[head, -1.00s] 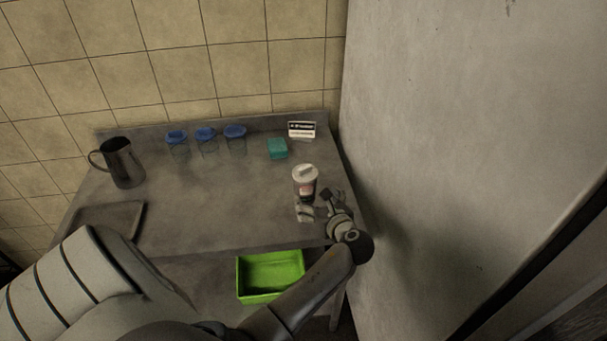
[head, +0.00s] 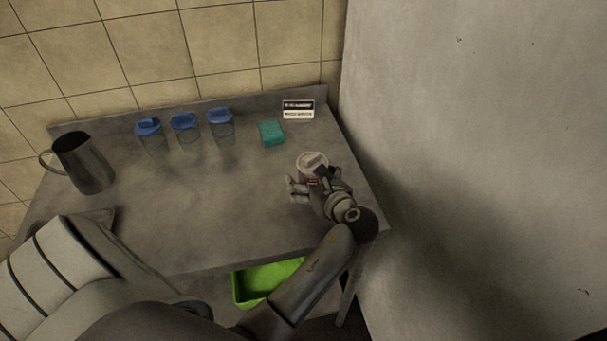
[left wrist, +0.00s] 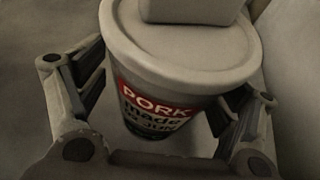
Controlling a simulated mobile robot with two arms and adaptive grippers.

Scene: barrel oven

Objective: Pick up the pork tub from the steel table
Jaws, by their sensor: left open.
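The pork tub (head: 311,162) stands upright near the right end of the steel table (head: 215,215). It has a pale lid with a raised block on top, and the left wrist view shows its red and dark label reading "PORK" (left wrist: 155,103). My left gripper (head: 307,182) is at the tub, its arm coming in from the front. In the left wrist view its open fingers (left wrist: 160,110) stand on both sides of the tub, below the lid. Whether the fingers touch the tub cannot be told. My right gripper is not in view.
Several blue-lidded containers (head: 185,122), a teal box (head: 271,133) and a small sign (head: 298,110) stand along the back. A metal jug (head: 85,163) is at the left. A green bin (head: 262,281) sits below the table front. A pale wall (head: 470,150) closes the right side.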

